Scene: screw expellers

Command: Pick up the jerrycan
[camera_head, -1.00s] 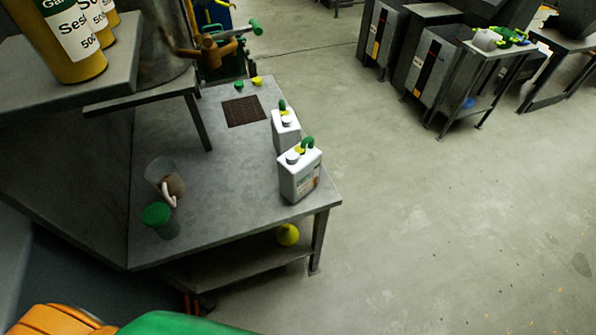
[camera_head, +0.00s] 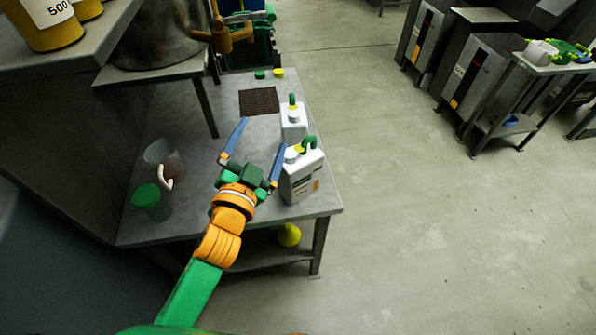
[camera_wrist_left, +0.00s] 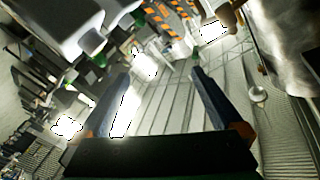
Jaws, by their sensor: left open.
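Two white jerrycans with green handles stand upright near the right edge of the metal table: the nearer jerrycan (camera_head: 299,184) and the farther jerrycan (camera_head: 292,133). My left gripper (camera_head: 261,134) is open and empty in the head view, with its blue fingers spread. Its right finger overlaps the left side of the nearer jerrycan in the picture; I cannot tell whether they touch. In the left wrist view the open fingers (camera_wrist_left: 160,74) have nothing between them. A pale body, probably a jerrycan (camera_wrist_left: 58,24), shows at upper left there. My right gripper is not in view.
The table (camera_head: 190,222) also holds a clear jug (camera_head: 160,158), a green-lidded container (camera_head: 148,203), a dark grate (camera_head: 259,101) and small green and yellow caps. A yellow funnel (camera_head: 288,235) sits on the lower shelf. A large metal pot stands at the back left.

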